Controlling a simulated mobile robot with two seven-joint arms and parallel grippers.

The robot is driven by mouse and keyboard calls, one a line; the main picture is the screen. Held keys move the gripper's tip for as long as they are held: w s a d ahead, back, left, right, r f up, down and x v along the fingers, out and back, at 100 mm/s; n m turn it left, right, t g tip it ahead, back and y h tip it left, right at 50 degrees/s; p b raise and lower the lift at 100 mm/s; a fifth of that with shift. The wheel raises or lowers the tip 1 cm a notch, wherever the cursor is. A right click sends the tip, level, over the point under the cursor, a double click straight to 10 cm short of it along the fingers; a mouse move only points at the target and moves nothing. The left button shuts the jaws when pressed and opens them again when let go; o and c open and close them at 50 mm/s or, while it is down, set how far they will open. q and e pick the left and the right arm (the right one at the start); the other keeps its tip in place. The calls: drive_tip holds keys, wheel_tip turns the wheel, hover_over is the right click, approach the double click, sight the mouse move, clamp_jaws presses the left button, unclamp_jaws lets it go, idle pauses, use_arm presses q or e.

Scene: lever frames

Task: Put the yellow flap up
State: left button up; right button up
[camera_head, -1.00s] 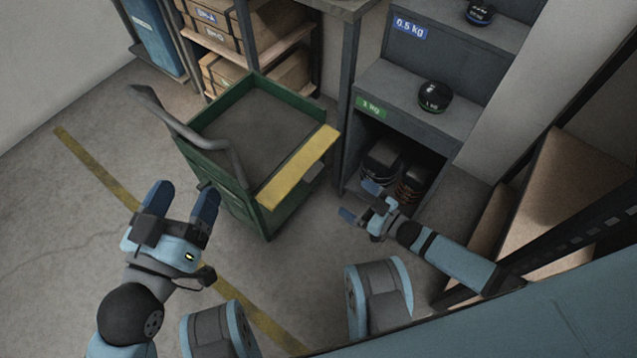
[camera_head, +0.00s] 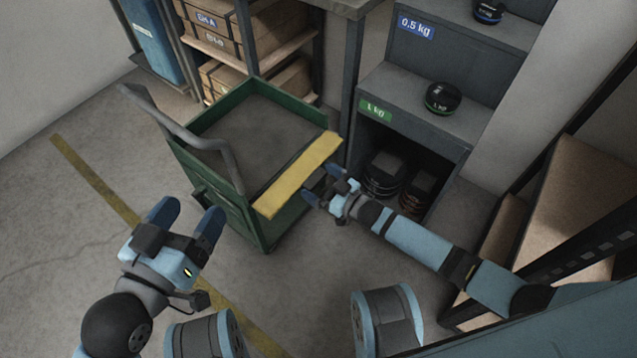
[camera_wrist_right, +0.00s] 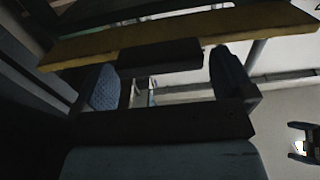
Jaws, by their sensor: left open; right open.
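The yellow flap (camera_head: 298,176) lies folded outward along the right-hand edge of the green cart (camera_head: 225,198). My right gripper (camera_head: 326,182) is open at the flap's outer side, close to its middle. In the right wrist view, the yellow flap (camera_wrist_right: 225,27) crosses the top, with a dark block (camera_wrist_right: 160,57) below its edge. This block sits between the open fingers of my right gripper (camera_wrist_right: 168,72); I cannot tell whether they touch it. My left gripper (camera_head: 188,212) is open and empty over the floor, left of the cart.
The cart has a grey push handle (camera_head: 190,135) on its left. A grey shelf unit (camera_head: 425,125) with round weights stands right of the cart. A rack with cardboard boxes (camera_head: 215,42) stands behind it. The floor at the left is clear.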

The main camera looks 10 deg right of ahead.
drive_tip(key=shift+w+a, duration=0.3)
drive_tip(key=shift+w, duration=0.05)
